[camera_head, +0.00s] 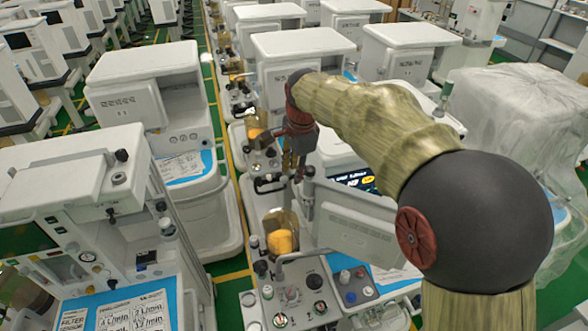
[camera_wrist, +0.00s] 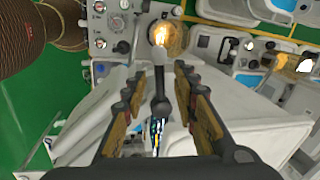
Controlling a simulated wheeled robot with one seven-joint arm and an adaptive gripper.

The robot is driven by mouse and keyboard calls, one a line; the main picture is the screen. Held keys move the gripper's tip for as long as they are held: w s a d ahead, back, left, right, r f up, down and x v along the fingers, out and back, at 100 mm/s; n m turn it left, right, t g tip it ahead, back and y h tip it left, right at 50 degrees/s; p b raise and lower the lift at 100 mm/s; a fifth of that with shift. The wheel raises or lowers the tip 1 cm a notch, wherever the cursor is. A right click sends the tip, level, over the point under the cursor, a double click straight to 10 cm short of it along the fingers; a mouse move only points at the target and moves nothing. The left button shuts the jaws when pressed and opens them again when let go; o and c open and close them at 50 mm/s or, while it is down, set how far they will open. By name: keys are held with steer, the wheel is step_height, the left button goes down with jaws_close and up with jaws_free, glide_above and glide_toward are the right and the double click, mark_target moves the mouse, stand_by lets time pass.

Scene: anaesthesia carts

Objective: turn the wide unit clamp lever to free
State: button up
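My gripper (camera_head: 291,165) is over the middle cart in the head view, fingers pointing down. In the wrist view my gripper (camera_wrist: 160,72) is open, with one finger on each side of a dark lever (camera_wrist: 159,106) with a rounded knob and a grey stem. Gaps show between the lever and both fingers. It looks like the clamp lever, but its label and setting cannot be read. In the head view my gripper and wrist hide it. A pale, wide, flat-backed unit (camera_head: 352,222) stands just right of my gripper.
An amber-filled canister (camera_head: 282,241) stands left of the wide unit, above a panel of knobs (camera_head: 292,295). Another cart (camera_head: 85,215) stands at the left, and a sheet-covered cart (camera_head: 515,115) at the right. Green floor (camera_head: 236,265) shows in the aisle.

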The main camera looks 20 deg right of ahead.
steer(key=shift+f, duration=0.3)
steer(key=shift+c, duration=0.6)
jaws_close()
